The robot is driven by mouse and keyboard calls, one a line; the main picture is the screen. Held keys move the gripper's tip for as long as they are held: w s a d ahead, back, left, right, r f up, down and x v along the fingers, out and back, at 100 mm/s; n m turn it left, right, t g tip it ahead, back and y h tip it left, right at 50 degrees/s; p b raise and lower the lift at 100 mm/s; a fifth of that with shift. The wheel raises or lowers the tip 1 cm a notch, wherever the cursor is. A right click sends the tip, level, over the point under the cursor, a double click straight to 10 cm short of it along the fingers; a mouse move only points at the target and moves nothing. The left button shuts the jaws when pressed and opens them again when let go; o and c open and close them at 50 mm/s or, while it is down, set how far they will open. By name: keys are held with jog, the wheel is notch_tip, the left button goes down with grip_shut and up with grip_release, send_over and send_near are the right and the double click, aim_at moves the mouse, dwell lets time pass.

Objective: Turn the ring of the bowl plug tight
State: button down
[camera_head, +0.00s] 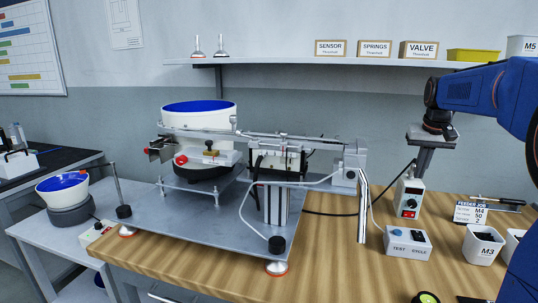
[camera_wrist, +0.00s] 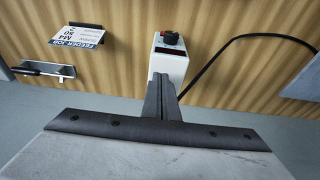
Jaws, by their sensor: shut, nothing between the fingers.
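My gripper (camera_head: 424,172) is shut and empty, pointing down above and behind the white control box (camera_head: 408,192). In the wrist view my gripper (camera_wrist: 160,78) also shows shut, its fingers covering the near end of the control box (camera_wrist: 171,64). A black cable (camera_head: 340,214) runs along the bench and rises behind the box. In the wrist view the cable (camera_wrist: 258,37) curves in to beside the fingertips. The bowl plug and its ring cannot be made out; the cable's end at the box is hidden. The white bowl feeder (camera_head: 200,117) with a blue inside stands on the plate at left.
A grey TEST CYCLE box (camera_head: 407,243), an M3 bin (camera_head: 483,244) and a FEEDER JOB card (camera_head: 470,213) stand on the wooden bench. A shelf (camera_head: 300,60) with labelled boxes runs behind. Bare wood (camera_head: 340,275) lies in front.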

jog(key=shift+w, duration=0.15)
dwell(0.3)
jog(key=shift+a, duration=0.65)
jog(key=shift+w+a, duration=0.3)
jog(key=shift+a, duration=0.15)
dwell(0.5)
jog(key=shift+s+a, duration=0.1)
jog(key=shift+s, duration=0.1)
jog(key=shift+s+a+r, duration=0.1)
jog(key=shift+s, duration=0.05)
jog(key=shift+w+v, duration=0.2)
jog(key=shift+v, duration=0.75)
jog(key=shift+w+v, duration=0.25)
jog(key=shift+v, duration=0.7)
jog(key=shift+w+v, duration=0.2)
jog(key=shift+v, duration=0.75)
jog(key=shift+r, duration=0.2)
jog(key=shift+s+d+f, duration=0.1)
jog(key=shift+d+f, duration=0.4)
jog(key=shift+f, duration=0.5)
jog(key=shift+w+d+f, duration=0.1)
jog(key=shift+d+f, duration=0.4)
jog(key=shift+f, duration=0.55)
jog(key=shift+s+d+f, duration=0.1)
jog(key=shift+d+f, duration=0.4)
jog(key=shift+f, duration=0.5)
